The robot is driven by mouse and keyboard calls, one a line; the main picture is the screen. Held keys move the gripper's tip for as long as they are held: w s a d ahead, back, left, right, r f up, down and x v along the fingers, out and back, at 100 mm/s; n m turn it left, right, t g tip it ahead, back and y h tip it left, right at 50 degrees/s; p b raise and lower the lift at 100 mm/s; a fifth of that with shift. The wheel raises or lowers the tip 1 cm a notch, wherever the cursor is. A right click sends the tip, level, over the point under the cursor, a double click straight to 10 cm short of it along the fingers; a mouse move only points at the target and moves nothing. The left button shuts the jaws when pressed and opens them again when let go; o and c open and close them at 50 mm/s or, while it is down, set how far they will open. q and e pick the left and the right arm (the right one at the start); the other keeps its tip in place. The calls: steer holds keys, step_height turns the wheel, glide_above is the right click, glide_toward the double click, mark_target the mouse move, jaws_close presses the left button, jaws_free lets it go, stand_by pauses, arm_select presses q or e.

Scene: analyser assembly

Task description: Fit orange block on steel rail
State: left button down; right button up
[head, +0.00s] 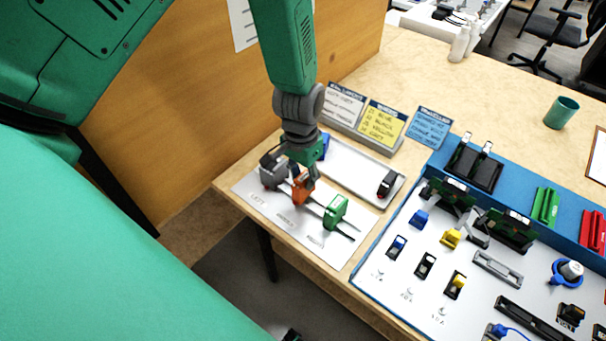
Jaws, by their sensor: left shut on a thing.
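The orange block (301,192) is in my left gripper (303,179), which is shut on it from above. It is low over the white plate, between a grey block (271,172) on its left and a green block (336,210) on its right. The steel rail (348,234) shows as a thin dark strip running under these blocks across the plate. The gripper hides part of the orange block and the rail below it. I cannot tell whether the orange block touches the rail. My right gripper is not in view.
The white plate (262,203) lies at the table's front left corner. Behind it is a tray (368,164) with a dark part. Sign holders (370,117) stand beyond. The analyser board (388,292) with several parts fills the right. A wooden partition (190,120) rises at left.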

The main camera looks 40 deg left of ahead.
arm_select(q)
steer(key=shift+d, duration=0.1)
steer(key=shift+a+f, duration=0.1)
steer(key=shift+a, duration=0.4)
steer(key=shift+p, duration=0.3)
steer(key=shift+d+f, duration=0.2)
steer(key=shift+d, duration=0.1)
steer(key=shift+f, duration=0.35)
steer(key=shift+a, duration=0.2)
steer(key=shift+d, duration=0.45)
steer(key=shift+a, duration=0.1)
stand_by(0.5)
